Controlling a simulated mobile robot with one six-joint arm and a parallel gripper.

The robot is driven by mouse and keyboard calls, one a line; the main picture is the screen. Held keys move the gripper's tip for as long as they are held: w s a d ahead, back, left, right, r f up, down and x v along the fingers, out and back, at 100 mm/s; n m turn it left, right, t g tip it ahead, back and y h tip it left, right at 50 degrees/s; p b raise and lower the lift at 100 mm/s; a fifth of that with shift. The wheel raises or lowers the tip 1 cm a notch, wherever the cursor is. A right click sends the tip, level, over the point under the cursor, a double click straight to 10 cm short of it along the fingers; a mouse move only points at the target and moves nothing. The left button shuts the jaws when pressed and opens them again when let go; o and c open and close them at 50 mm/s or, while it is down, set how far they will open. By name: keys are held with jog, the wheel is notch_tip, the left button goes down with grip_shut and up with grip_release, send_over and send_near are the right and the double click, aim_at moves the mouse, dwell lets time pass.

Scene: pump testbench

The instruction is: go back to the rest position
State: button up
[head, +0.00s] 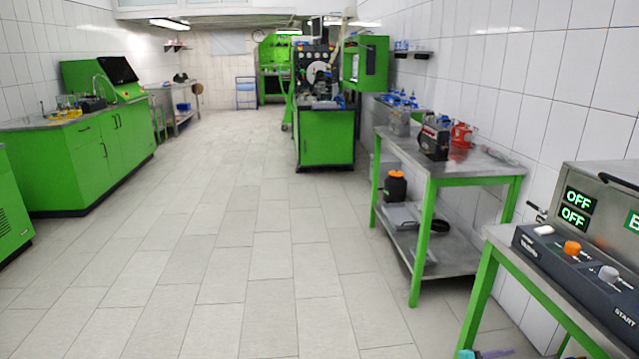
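My gripper and arm do not show in the head view. No rest position is marked anywhere that I can see. The head view looks down a tiled room with a light floor (225,235) in front of me.
Green cabinets (90,160) line the left wall. A green testbench (326,138) stands at the back centre. A metal table (475,168) with parts on it stands at the right. A control box (575,270) on a green-framed table is nearest at right. The middle floor is clear.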

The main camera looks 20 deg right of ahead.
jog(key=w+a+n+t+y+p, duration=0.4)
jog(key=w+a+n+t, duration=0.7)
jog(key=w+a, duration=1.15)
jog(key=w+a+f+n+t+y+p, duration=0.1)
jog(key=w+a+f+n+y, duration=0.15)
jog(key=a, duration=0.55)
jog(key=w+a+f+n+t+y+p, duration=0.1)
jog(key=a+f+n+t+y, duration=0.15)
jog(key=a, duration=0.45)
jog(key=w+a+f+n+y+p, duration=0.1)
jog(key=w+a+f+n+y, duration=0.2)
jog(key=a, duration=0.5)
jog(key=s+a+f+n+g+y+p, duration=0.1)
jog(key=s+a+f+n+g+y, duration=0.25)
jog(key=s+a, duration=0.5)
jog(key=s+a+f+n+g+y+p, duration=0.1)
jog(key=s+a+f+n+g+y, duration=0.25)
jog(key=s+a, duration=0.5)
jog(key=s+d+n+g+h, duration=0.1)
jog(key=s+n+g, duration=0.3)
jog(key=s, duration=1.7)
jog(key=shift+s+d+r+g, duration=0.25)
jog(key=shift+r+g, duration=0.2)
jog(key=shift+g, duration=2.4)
